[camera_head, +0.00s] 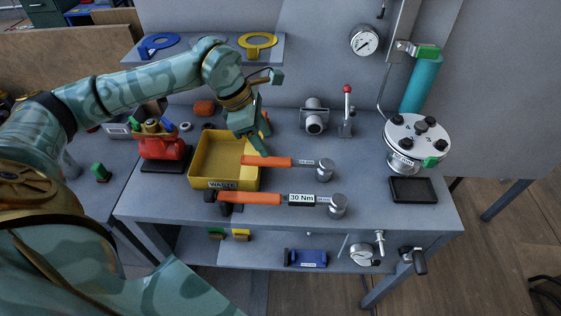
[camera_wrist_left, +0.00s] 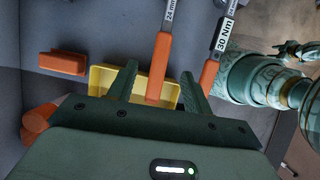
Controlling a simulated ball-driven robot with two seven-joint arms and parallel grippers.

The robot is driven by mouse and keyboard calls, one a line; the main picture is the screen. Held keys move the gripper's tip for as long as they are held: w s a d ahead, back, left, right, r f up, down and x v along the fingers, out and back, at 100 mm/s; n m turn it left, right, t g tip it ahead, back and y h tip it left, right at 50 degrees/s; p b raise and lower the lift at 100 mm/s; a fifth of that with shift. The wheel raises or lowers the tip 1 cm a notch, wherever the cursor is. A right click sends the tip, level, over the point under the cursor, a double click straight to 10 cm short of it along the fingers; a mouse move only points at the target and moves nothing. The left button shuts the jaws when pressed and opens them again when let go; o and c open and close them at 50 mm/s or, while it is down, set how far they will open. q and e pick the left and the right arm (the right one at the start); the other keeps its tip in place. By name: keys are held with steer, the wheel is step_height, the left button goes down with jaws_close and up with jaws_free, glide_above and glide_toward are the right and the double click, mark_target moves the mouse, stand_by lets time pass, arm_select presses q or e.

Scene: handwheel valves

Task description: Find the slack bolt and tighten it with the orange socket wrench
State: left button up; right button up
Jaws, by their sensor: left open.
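Two wrenches with orange handles lie along the front of the bench. The rear one has an orange handle (camera_head: 270,161) and a silver socket head (camera_head: 324,169); its label seems to read 24 mm in the left wrist view. The front one (camera_head: 250,198) is labelled 30 Nm. My left gripper (camera_head: 261,140) is open over the rear handle's left end. In the left wrist view, that handle (camera_wrist_left: 160,65) shows between the open fingers; contact cannot be told. A round flange (camera_head: 418,128) with several dark bolts stands at right; which is slack cannot be told. My right gripper is not seen.
A yellow WASTE bin (camera_head: 196,165) stands just left of the wrenches. A red valve (camera_head: 163,147) stands further left. A red-knobbed lever (camera_head: 347,110) and a dark tray (camera_head: 413,190) are to the right. The middle of the bench has free room.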

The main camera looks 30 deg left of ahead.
mark_target(276, 159)
arm_select(q)
steer(key=x, duration=0.4)
steer(key=shift+w+d+f, duration=0.1)
steer(key=shift+f, duration=0.1)
steer(key=b+x, duration=0.1)
steer(key=x, duration=0.4)
steer(key=shift+b, duration=0.4)
jaws_close()
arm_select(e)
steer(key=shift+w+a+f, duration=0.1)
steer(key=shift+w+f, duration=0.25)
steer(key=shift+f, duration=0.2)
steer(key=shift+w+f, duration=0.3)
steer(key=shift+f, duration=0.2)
